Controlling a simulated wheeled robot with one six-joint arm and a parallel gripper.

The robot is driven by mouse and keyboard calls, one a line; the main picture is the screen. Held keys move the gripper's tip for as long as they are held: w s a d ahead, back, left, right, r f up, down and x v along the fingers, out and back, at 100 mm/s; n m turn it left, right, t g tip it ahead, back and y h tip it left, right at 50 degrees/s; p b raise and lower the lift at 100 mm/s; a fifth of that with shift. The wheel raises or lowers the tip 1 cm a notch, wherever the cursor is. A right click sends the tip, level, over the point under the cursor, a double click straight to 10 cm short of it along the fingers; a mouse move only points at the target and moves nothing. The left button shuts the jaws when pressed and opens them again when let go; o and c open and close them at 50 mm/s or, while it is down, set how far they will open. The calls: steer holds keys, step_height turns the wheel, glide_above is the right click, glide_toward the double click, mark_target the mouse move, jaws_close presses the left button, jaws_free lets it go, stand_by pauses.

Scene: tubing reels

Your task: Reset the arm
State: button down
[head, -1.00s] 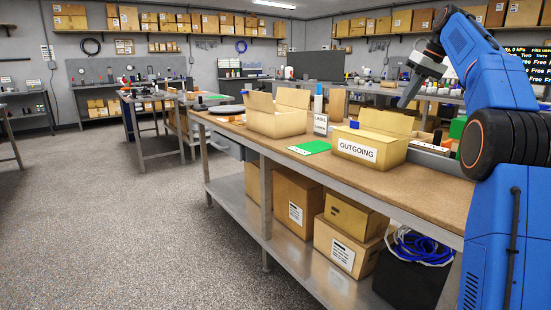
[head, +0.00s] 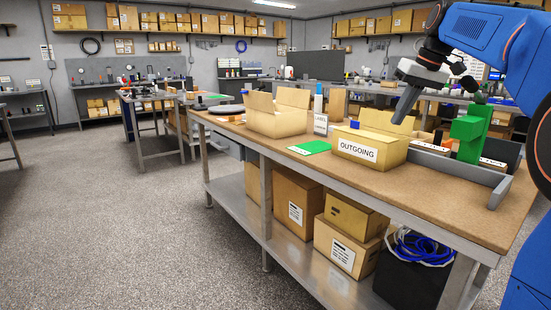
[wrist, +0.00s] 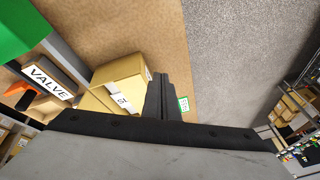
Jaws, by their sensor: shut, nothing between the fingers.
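My blue arm reaches in from the right in the head view. My gripper (head: 402,118) hangs above the open OUTGOING box (head: 377,151) on the workbench. In the wrist view its dark fingers (wrist: 161,80) are together with nothing between them. The OUTGOING box (wrist: 123,72) shows beside the fingers there, below them. The gripper is apart from the box and the bench.
The workbench (head: 425,190) also bears another open carton (head: 277,119), a green sheet (head: 311,147), a LABEL bottle (head: 320,123) and a grey tray (head: 463,170) with a green block (head: 473,132). Open floor (head: 110,210) lies left.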

steer(key=s+a+f+m+h, duration=0.1)
steer(key=s+a+f, duration=0.2)
steer(key=s+f, duration=0.5)
steer(key=s+a+f, duration=0.2)
steer(key=s+f, duration=0.3)
steer(key=s, duration=0.7)
steer(key=s+a+f+m+t+h, duration=0.1)
steer(key=s+f, duration=1.6)
steer(key=f, duration=0.3)
steer(key=shift+s+a+h, duration=0.15)
steer(key=shift+s+h, duration=0.15)
steer(key=shift+f, duration=0.1)
